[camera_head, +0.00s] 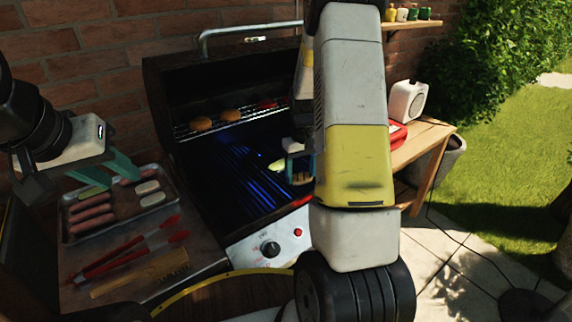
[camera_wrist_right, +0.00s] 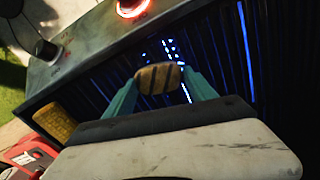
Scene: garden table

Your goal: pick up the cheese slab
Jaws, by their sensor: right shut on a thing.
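The cheese slab (camera_wrist_right: 158,77), tan with dark grill stripes, sits between the teal fingertips of my right gripper (camera_wrist_right: 160,82) in the right wrist view. The gripper is shut on it, over the dark grill grate. In the head view my right gripper (camera_head: 299,168) and the slab (camera_head: 302,178) show small at the grill's right side, partly hidden by my right arm. My left gripper (camera_head: 108,166) is open, with its fingers spread above the metal tray at the left. It appears empty.
The tray (camera_head: 66,238) holds sausages, pale slabs and green slices. Red tongs (camera_head: 130,255) and a wooden tool (camera_head: 140,272) lie before it. Patties (camera_head: 201,123) sit on the grill's upper rack. A pale green slice (camera_head: 277,165) lies on the grate (camera_head: 240,175). A side table (camera_head: 425,140) stands right.

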